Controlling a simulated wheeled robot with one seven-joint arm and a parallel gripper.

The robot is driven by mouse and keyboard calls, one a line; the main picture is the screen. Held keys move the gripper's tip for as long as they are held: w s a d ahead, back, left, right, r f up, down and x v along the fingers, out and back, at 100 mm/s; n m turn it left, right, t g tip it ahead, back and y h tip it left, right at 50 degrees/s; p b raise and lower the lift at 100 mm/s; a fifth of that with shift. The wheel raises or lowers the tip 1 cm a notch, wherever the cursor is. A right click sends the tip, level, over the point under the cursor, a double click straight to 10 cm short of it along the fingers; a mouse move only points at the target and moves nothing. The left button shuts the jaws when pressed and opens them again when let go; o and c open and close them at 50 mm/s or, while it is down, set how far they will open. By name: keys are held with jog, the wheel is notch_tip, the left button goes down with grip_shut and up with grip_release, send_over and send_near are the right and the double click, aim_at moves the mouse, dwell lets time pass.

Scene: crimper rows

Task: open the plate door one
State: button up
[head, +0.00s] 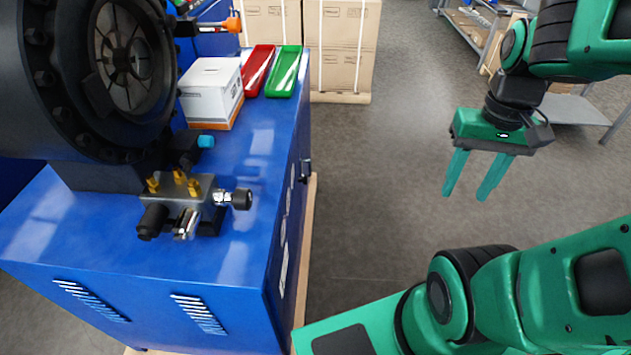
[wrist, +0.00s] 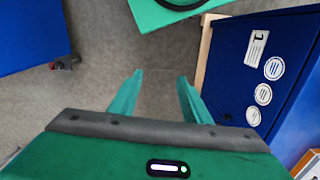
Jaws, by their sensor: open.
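The blue crimper cabinet (head: 240,260) stands at left in the head view. Its right side face is seen at a steep angle, with a dark handle (head: 305,170) and pale labels; I see no open gap there, but cannot make out the door's edges. In the wrist view a blue panel (wrist: 232,82) with several white labels is at right. My gripper (head: 465,197) hangs open and empty over the floor, to the right of the cabinet and apart from it. Its two green fingers also show in the wrist view (wrist: 160,76), with only floor between them.
A white box (head: 209,92), a red tray (head: 257,68) and a green tray (head: 284,72) sit on the cabinet top. Cardboard boxes (head: 340,45) stand behind. Grey floor (head: 370,170) lies clear between cabinet and gripper. Shelving (head: 475,25) is at far right.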

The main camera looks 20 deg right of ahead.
jog(key=w+a+f+n+t+y, duration=0.4)
jog(key=w+f+n+y, duration=0.5)
jog(key=w+f, duration=0.75)
jog(key=w+a+f+n+t+y, duration=0.35)
jog(key=w+f+n+y, duration=0.5)
jog(key=w+f, duration=0.8)
jog(key=w+a+r+n+h, duration=0.1)
jog(key=w+a, duration=0.4)
jog(key=a, duration=0.4)
jog(key=shift+w+a+r+n, duration=0.2)
jog(key=shift+a+r+n, duration=0.1)
jog(key=shift+a+n, duration=0.1)
jog(key=shift+g, duration=0.25)
